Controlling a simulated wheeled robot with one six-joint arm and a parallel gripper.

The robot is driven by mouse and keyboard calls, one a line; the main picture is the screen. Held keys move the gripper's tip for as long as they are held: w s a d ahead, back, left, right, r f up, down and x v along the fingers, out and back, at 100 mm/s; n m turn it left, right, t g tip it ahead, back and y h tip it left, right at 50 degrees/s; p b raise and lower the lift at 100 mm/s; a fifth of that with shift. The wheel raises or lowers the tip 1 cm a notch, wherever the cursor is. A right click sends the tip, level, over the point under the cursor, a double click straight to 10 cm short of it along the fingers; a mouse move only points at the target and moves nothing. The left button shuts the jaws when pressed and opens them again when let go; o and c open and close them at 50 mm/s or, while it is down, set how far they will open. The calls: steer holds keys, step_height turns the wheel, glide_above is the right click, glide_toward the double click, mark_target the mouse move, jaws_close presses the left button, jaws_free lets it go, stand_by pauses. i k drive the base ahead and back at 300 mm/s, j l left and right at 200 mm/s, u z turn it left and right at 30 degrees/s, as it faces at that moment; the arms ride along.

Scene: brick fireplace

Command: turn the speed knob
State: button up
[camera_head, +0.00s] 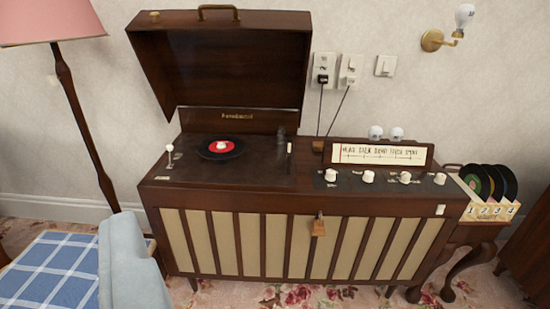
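A wooden record console (290,205) stands against the wall with its lid (225,60) raised. A row of several white knobs runs along the right of its top: the leftmost knob (331,175), a second knob (368,177), a third knob (405,178) and the rightmost knob (440,179). Small markings beside them are too small to read, so I cannot tell which is the speed knob. A white-topped lever (170,153) stands left of the turntable. A small record with a red label (221,147) lies on the turntable. My gripper is not in view.
A lit-looking dial panel (380,153) stands behind the knobs. A padlock (319,227) hangs on the front. A record rack (490,211) stands at right on a small table. A blue armchair (130,265) and a pink lamp (50,20) are at left.

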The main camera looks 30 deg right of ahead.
mark_target(331, 174)
steer(key=i+l, duration=0.5)
steer(key=l, duration=0.15)
steer(key=i+l+z, duration=0.15)
steer(key=i+l, duration=0.35)
steer(key=k+l+z, duration=0.3)
steer(key=z, duration=0.2)
steer(key=k, duration=0.05)
